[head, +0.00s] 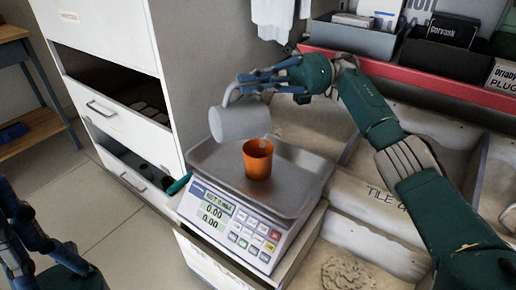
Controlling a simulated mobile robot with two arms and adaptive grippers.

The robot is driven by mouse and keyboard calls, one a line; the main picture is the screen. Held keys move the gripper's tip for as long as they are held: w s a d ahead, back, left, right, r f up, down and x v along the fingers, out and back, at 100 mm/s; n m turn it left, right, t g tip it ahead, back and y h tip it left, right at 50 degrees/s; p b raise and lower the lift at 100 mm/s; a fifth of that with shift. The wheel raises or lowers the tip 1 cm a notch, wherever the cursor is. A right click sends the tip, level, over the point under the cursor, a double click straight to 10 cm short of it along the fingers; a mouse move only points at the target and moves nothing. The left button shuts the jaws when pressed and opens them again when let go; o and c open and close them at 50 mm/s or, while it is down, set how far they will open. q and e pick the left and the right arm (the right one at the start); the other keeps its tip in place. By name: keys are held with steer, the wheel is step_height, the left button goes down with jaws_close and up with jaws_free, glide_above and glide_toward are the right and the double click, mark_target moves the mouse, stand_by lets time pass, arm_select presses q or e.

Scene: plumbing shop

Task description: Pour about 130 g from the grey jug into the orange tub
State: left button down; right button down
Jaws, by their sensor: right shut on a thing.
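The grey jug (238,121) is held above the scale, tilted with its right end over the orange tub. My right gripper (258,82) is shut on the jug's handle, which is at the top. The orange tub (257,163) stands upright on the metal pan of the scale (295,190). A small pale patch shows at the tub's mouth; I cannot tell if it is falling material. The tub's inside is mostly hidden. The scale display (213,205) appears to read 0.00 on two lines. My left gripper (24,228) is at the lower left, away from these things; its opening is unclear.
A white drawer cabinet (110,40) with open drawers stands left of the scale. Bins with sacks, one marked TILE (375,195), lie to the right. A red-edged shelf (400,70) with boxes runs behind. A wooden bench (12,33) stands at the far left.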

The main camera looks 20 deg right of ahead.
steer(key=shift+w+d+r+y+b, duration=0.15)
steer(key=shift+d+y+b, duration=0.45)
steer(key=shift+d+b, duration=0.35)
stand_by(1.0)
